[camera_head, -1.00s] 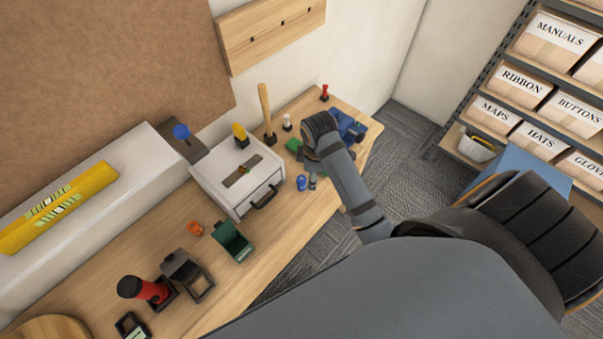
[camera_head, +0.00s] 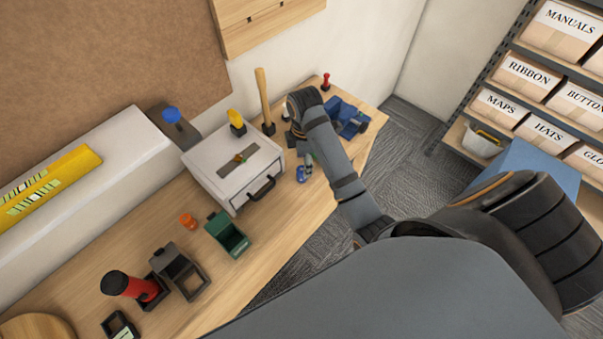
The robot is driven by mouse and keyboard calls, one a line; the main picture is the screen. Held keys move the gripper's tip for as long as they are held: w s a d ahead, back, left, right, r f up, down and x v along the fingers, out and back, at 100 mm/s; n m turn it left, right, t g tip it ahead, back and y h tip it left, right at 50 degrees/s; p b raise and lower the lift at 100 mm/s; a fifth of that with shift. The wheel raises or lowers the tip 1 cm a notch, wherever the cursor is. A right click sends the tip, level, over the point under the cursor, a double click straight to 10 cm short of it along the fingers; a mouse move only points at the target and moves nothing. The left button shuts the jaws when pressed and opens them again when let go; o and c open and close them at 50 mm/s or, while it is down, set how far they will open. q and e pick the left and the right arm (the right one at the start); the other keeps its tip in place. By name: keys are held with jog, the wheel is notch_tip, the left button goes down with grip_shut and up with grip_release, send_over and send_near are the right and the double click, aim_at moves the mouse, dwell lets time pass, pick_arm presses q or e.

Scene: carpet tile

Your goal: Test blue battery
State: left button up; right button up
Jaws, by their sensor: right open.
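A small blue rounded object (camera_head: 301,175), which looks like the blue battery, lies on the wooden bench to the right of the white drawer box. My right gripper (camera_head: 296,142) hangs over the bench just behind it, partly hidden by its own arm. It is open, and I see nothing held in it. A small grey-green piece (camera_head: 308,160) shows beside the blue object; I cannot tell what it is. A small black device with a pale display (camera_head: 121,328) lies at the near left; it may be the tester. My left gripper is not in view.
The white drawer box (camera_head: 226,168) stands mid-bench. A green open box (camera_head: 228,235), an orange piece (camera_head: 188,221), a red-black cylinder (camera_head: 130,286) and a dark frame (camera_head: 181,273) stand nearer. A blue bin (camera_head: 347,117) and an upright wooden handle (camera_head: 263,97) are farther back.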

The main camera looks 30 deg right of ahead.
aim_at(302, 169)
jog(key=f+b, duration=0.4)
jog(key=f, duration=0.1)
jog(key=shift+w+a+f, duration=0.1)
jog(key=shift+a, duration=0.25)
jog(key=shift+c, duration=0.5)
jog(key=shift+r, duration=0.2)
grip_shut()
